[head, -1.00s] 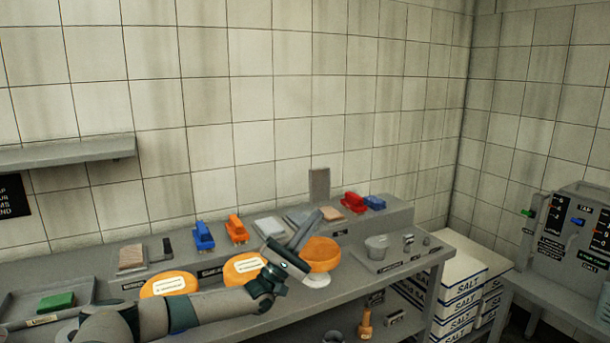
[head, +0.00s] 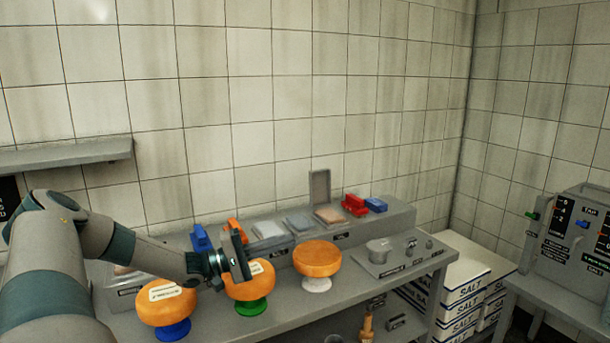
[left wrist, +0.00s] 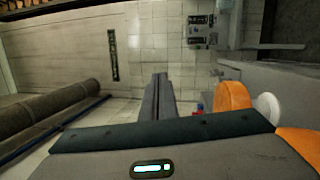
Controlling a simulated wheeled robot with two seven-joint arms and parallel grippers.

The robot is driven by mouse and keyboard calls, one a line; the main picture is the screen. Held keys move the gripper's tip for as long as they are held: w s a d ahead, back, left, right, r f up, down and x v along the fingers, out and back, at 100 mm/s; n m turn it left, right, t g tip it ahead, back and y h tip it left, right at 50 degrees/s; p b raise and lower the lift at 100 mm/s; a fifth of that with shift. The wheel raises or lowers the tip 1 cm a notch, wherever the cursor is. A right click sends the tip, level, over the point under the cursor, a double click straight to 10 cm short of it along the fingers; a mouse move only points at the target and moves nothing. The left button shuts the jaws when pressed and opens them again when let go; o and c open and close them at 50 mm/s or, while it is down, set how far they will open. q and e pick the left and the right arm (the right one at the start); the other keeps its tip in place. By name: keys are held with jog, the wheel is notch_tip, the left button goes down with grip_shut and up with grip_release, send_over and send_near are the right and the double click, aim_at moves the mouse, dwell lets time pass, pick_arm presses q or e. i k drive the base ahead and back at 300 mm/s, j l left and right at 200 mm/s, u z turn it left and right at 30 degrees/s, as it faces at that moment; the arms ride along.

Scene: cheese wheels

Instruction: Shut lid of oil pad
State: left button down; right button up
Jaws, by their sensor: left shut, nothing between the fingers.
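On the raised ledge at the back, a brownish pad (head: 329,215) lies in a tray with its grey lid (head: 320,187) standing upright behind it. The label below it is too small to read, so I cannot be sure this is the oil pad. Two greyer pads, one pale (head: 269,230) and one darker (head: 299,222), lie to its left. My left gripper (head: 234,246) is shut and empty, in front of the middle cheese wheel, left of the open lid. Its closed fingers also show in the left wrist view (left wrist: 160,94). My right gripper is not in view.
Three orange cheese wheels stand in front of the ledge on blue (head: 173,331), green (head: 251,308) and white (head: 316,285) stands. Red (head: 354,204) and blue (head: 376,204) stamp-like tools sit right of the brownish pad. Salt boxes (head: 465,285) are stacked right of the bench.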

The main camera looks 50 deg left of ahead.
aim_at(319, 180)
jog(key=i+j, duration=0.25)
jog(key=j, duration=0.2)
jog(key=i+j, duration=0.25)
jog(key=j, duration=0.15)
jog(key=i+j, duration=0.25)
jog(key=j, duration=0.2)
jog(key=i+j, duration=0.25)
jog(key=j, duration=0.2)
jog(key=i+j, duration=0.25)
jog(key=j, duration=0.2)
